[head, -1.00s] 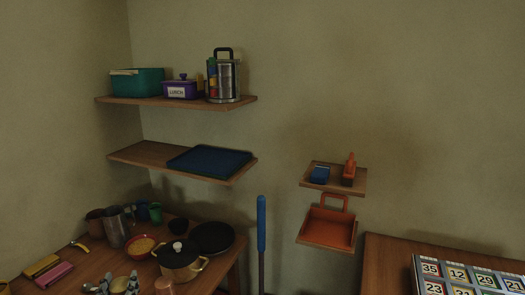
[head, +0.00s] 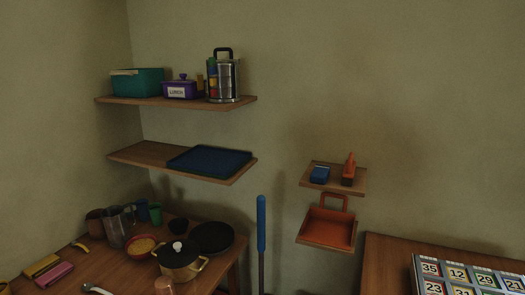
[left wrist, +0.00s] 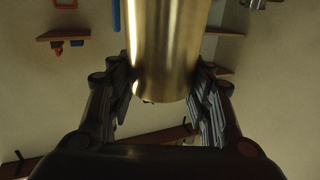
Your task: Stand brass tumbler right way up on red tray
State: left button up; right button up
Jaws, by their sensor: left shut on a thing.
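The brass tumbler (left wrist: 165,50) fills the top middle of the left wrist view, a smooth gold cylinder cut off by the picture's top edge. My left gripper (left wrist: 165,85) is shut on it, with one dark ridged finger on each side. I cannot tell which end of the tumbler is its mouth. Neither the tumbler nor my left gripper shows in the head view now. I see no red tray that I can be sure of. My right gripper is not in view.
A wooden table (head: 120,270) at lower left holds a lidded pot (head: 179,260), a black pan (head: 212,237), a red bowl (head: 141,246), a metal jug (head: 118,226) and a spoon (head: 97,289). A blue tray (head: 209,161) lies on the shelf above. An orange dustpan (head: 329,227) sits right.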

pick_arm(q)
jog(key=shift+s+d+r, duration=0.1)
jog(key=shift+s+r, duration=0.25)
jog(key=m+p, duration=0.3)
jog(key=m, duration=0.1)
jog(key=shift+r+p, duration=0.3)
jog(key=shift+p, duration=0.1)
jog(key=shift+f+m+y+p, duration=0.1)
jog(key=shift+m+y+p, duration=0.25)
jog(key=shift+m, duration=0.85)
jog(key=shift+f+m, duration=0.25)
jog(key=shift+m, duration=0.85)
